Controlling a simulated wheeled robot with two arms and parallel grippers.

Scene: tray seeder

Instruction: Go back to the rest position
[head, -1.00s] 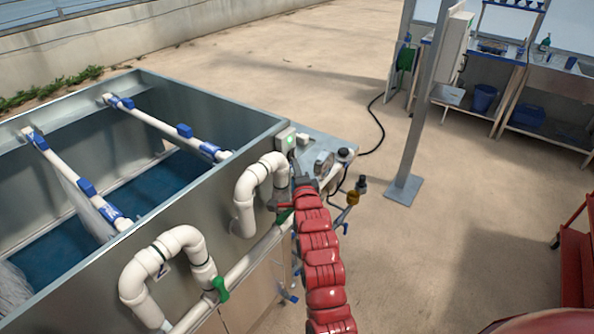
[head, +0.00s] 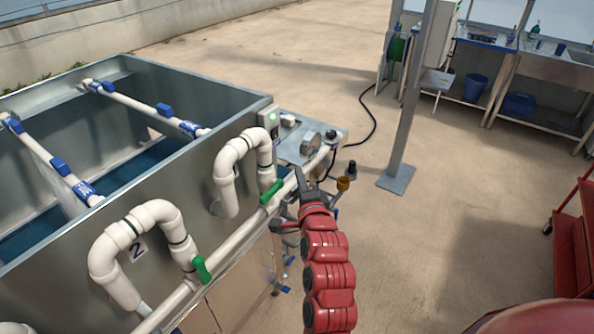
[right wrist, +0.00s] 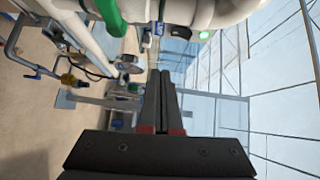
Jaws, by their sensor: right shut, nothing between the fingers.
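My right arm, red with dark joints, reaches up from the bottom of the head view. My right gripper (head: 304,180) is beside the white pipe run at the tank's near right corner. In the right wrist view its two dark fingers (right wrist: 161,90) are together with nothing between them. From the head view I cannot tell whether the gripper touches the pipe. My left gripper is not in view.
A metal tank (head: 185,185) with white pipes and green valve handles (head: 271,192) fills the left. A gauge (head: 311,142) sits at its corner. A metal post (head: 408,110) and red cart (head: 572,245) stand right. Concrete floor between is open.

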